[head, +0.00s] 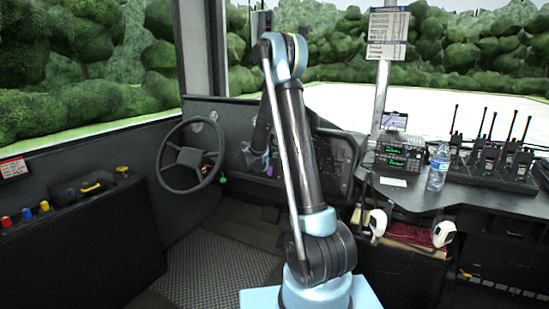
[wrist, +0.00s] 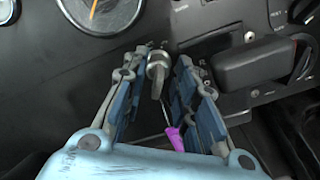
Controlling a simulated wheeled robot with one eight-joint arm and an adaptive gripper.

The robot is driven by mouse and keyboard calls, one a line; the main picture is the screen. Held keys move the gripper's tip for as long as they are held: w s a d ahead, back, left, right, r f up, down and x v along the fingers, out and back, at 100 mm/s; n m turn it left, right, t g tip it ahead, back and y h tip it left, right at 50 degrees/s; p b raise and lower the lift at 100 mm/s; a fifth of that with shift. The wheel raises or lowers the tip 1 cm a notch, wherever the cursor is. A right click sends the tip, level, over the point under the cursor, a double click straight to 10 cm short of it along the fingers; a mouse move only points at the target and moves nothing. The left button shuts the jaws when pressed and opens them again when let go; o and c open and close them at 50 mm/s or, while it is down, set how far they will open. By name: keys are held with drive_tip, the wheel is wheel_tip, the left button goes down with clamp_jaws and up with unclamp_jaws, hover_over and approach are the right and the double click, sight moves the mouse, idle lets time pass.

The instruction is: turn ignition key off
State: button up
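The ignition key (wrist: 157,75) is a metal key standing in its lock on the dark dashboard in the wrist view. A purple tag (wrist: 175,138) hangs below it on a thin link. My gripper (wrist: 157,68) is open, with one blue-padded finger on each side of the key. Gaps show between the key and both fingers, so it does not appear gripped. In the head view my arm hides the key, and my gripper (head: 250,160) shows only partly beside the arm, at the dashboard right of the steering wheel.
A round gauge (wrist: 100,12) is above left of the key. A black block-shaped control (wrist: 256,62) juts out close to the right finger. The steering wheel (head: 190,155) stands left of my arm. A desk (head: 410,190) with radios and a bottle (head: 438,168) is at right.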

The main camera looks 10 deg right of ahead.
drive_tip(key=shift+w+d+f, duration=0.15)
drive_tip(key=shift+w+d, duration=0.15)
drive_tip(key=shift+w, duration=0.05)
